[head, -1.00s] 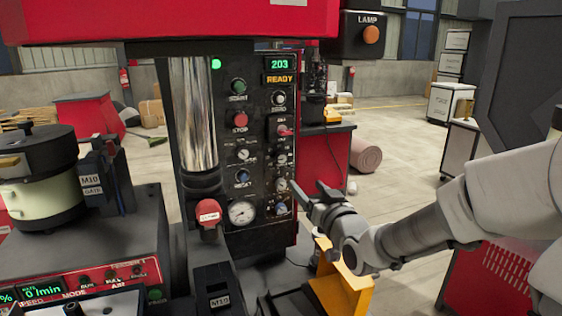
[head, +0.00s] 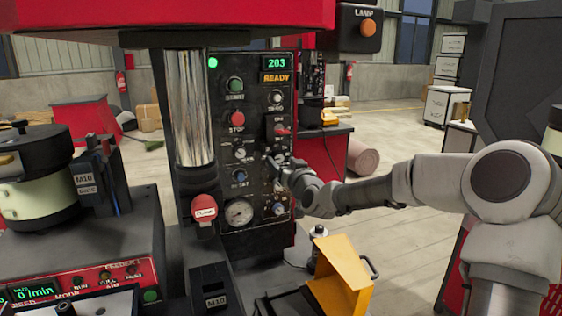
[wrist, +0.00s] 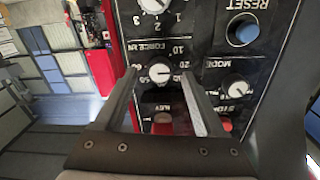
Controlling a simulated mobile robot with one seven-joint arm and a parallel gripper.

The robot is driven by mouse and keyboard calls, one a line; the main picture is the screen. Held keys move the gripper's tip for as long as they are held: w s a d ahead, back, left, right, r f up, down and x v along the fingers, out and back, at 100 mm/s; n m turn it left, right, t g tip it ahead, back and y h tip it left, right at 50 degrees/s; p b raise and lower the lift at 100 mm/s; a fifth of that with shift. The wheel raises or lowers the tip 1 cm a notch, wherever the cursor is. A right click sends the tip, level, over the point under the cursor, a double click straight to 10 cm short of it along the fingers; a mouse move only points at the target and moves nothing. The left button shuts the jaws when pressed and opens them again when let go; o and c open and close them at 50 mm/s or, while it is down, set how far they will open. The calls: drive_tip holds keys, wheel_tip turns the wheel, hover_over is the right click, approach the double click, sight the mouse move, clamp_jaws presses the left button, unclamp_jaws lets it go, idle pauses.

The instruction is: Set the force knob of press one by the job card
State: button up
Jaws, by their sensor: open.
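The press's black control panel (head: 255,60) is in the middle of the head view, with a green 203 and READY on its displays. In the wrist view, turned upside down, the force knob (wrist: 160,72) is a pale round knob under the words FORCE kN. Its dial shows numbers such as 10, 20 and 60; its exact setting is too small to tell. My gripper (wrist: 158,80) is open, its two fingers on either side of this knob; contact cannot be told. In the head view my gripper (head: 274,164) is at the panel and hides the knob. No readable job card shows.
A mode knob (wrist: 236,86), a blue reset button (wrist: 243,30) and another dial (wrist: 154,3) are close by on the panel. A yellow bracket (head: 342,275) stands below my arm.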

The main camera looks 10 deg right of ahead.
drive_tip(key=shift+w+a, duration=0.1)
drive_tip(key=shift+w, duration=0.6)
drive_tip(key=shift+c, duration=0.2)
clamp_jaws()
